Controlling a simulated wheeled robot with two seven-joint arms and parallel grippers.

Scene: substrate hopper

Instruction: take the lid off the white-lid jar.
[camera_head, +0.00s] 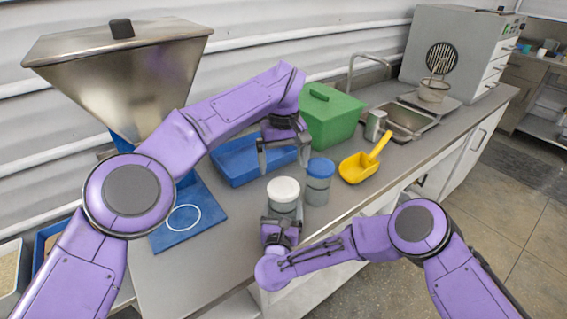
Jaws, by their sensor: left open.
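The white-lid jar (284,207) stands on the grey counter, a grey body with its white lid (283,189) on top. My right gripper (283,217) reaches it from the front, low down, with its fingers at both sides of the jar body; it looks shut on it. My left gripper (284,157) is open and empty, fingers pointing down, above and behind the lid in the picture. It is apart from the lid. The lower part of the jar is hidden by my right gripper.
A blue-lid jar (319,182) stands close to the right of the white-lid jar. A yellow scoop (358,168), a green box (331,117) and a blue tray (235,168) lie around. A metal hopper (120,80) stands at left, near a blue mat with a white ring (206,228).

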